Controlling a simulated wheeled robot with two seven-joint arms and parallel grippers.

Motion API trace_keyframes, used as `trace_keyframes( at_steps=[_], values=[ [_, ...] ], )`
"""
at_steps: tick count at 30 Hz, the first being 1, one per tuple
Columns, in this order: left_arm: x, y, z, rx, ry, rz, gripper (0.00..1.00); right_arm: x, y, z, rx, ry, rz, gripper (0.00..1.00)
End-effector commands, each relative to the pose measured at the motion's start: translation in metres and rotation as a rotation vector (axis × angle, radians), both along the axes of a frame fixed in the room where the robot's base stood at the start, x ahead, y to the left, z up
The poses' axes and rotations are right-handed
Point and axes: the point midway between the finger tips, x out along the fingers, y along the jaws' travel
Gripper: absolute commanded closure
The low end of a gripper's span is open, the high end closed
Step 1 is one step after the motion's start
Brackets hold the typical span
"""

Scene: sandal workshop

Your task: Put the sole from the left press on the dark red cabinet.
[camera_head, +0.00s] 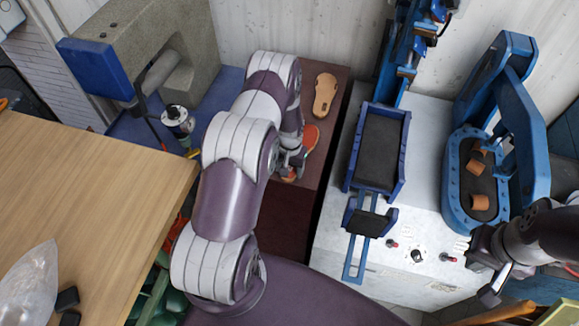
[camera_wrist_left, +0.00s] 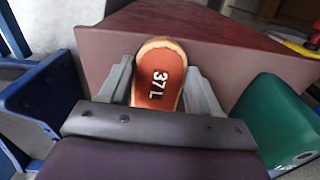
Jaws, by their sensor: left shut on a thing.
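My left gripper (camera_head: 293,160) is shut on a sole with a red-orange face and a tan rim. The sole (camera_head: 311,138) shows partly past the gripper in the head view, over the dark red cabinet (camera_head: 308,200). In the left wrist view the sole (camera_wrist_left: 160,75) stands between the two grey fingers and bears the mark "37 L". The dark red cabinet (camera_wrist_left: 225,55) is just beyond it there; I cannot tell whether they touch. Another tan sole (camera_head: 325,95) lies on the cabinet's far part. My right gripper (camera_head: 486,270) is open and empty at the right.
A white worktop (camera_head: 345,235) right of the cabinet bears a blue tray-like press (camera_head: 403,150) and a blue oval frame (camera_head: 452,190) holding brown pieces. A wooden table (camera_head: 90,190) is at the left. A grey machine with a blue front (camera_head: 95,75) stands behind it.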

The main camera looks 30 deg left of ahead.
Motion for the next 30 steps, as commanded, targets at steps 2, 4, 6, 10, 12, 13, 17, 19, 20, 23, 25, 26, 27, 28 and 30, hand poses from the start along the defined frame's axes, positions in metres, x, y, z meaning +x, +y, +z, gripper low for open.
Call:
trace_keyframes(
  at_steps=[2, 4, 6, 10, 12, 13, 17, 19, 20, 23, 25, 26, 27, 28, 30],
  values=[
    [0.0, 0.0, -0.001, 0.0, -0.001, 0.0, 0.64, 0.0, 0.0, -0.002, 0.0, 0.0, 0.0, 1.0],
    [0.0, 0.0, -0.002, 0.0, -0.001, 0.0, 0.64, 0.0, 0.0, -0.003, 0.0, 0.0, 0.0, 1.0],
    [0.0, 0.0, -0.003, 0.0, -0.001, 0.0, 0.64, 0.0, 0.0, -0.003, 0.0, 0.0, 0.0, 1.0],
    [0.0, 0.0, -0.004, 0.0, -0.001, 0.0, 0.34, 0.0, 0.0, -0.004, 0.0, 0.0, 0.0, 1.0],
    [0.0, 0.0, -0.003, 0.0, -0.001, 0.0, 0.11, 0.0, 0.0, -0.004, 0.0, 0.0, 0.0, 1.0],
    [0.0, 0.0, -0.003, 0.0, -0.001, 0.0, 0.07, 0.0, 0.0, -0.004, 0.0, 0.0, 0.0, 1.0],
    [0.0, 0.0, -0.004, 0.0, -0.001, 0.0, 0.07, 0.0, 0.0, -0.004, 0.0, 0.0, 0.0, 1.0],
    [0.0, 0.0, -0.004, 0.0, -0.001, 0.0, 0.07, 0.0, 0.0, -0.004, 0.0, 0.0, 0.0, 1.0],
    [0.0, 0.0, -0.004, 0.0, 0.0, 0.0, 0.07, 0.0, 0.0, -0.004, 0.0, 0.0, 0.0, 1.0],
    [0.0, 0.0, -0.001, 0.0, -0.001, 0.0, 0.07, 0.0, 0.0, -0.005, 0.0, 0.0, 0.0, 1.0],
    [0.001, 0.0, 0.006, 0.001, -0.003, 0.0, 0.07, 0.0, 0.0, -0.008, 0.0, 0.0, 0.0, 1.0],
    [0.001, 0.0, 0.011, 0.001, -0.004, 0.0, 0.07, 0.0, 0.0, -0.01, 0.0, 0.0, 0.0, 1.0],
    [0.002, 0.0, 0.018, 0.002, -0.005, 0.0, 0.07, 0.0, 0.0, -0.013, 0.0, 0.0, 0.0, 1.0],
    [0.002, 0.0, 0.025, 0.002, -0.005, 0.0, 0.07, 0.0, 0.0, -0.016, 0.0, 0.0, 0.0, 1.0],
    [0.002, 0.0, 0.044, 0.002, -0.007, 0.0, 0.07, 0.0, 0.0, -0.022, 0.0, 0.0, 0.0, 1.0]
  ],
)
